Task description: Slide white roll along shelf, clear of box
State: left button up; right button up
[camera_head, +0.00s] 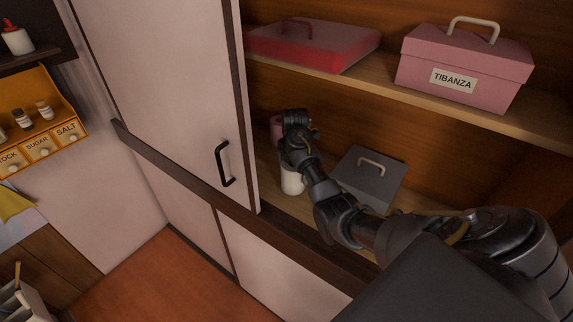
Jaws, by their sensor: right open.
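The white roll (292,183) stands on the lower shelf (290,204), just right of the sliding door's edge. Its upper part is hidden behind my right gripper and wrist. The grey box (362,184) with a light handle sits on the same shelf, to the right of the roll, with a gap between them. My right gripper (292,136) is open and reaches into the shelf above and behind the roll. Its fingertips are partly hidden by my own wrist, and I cannot tell if it touches the roll. My left gripper is not in view.
A dull pink object (276,127) shows just left of my gripper. A sliding door (165,85) with a black handle (222,163) closes off the left. On the upper shelf (545,128) are a red box (310,50) and a pink TIBANZA box (465,62).

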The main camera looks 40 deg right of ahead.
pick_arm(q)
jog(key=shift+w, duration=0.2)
pick_arm(e)
jog(key=shift+a, duration=0.15)
jog(key=c, duration=1)
jog(key=shift+w+a, duration=0.3)
jog(key=shift+a, duration=0.25)
jog(key=shift+c, duration=0.2)
jog(key=w+a, duration=0.2)
jog(key=a, duration=0.1)
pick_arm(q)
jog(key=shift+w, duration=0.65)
pick_arm(e)
jog(key=shift+w+a, duration=0.3)
jog(key=shift+a, duration=0.25)
jog(key=shift+w+a, duration=0.3)
jog(key=shift+a, duration=0.25)
jog(key=o, duration=1)
jog(key=shift+o, duration=0.2)
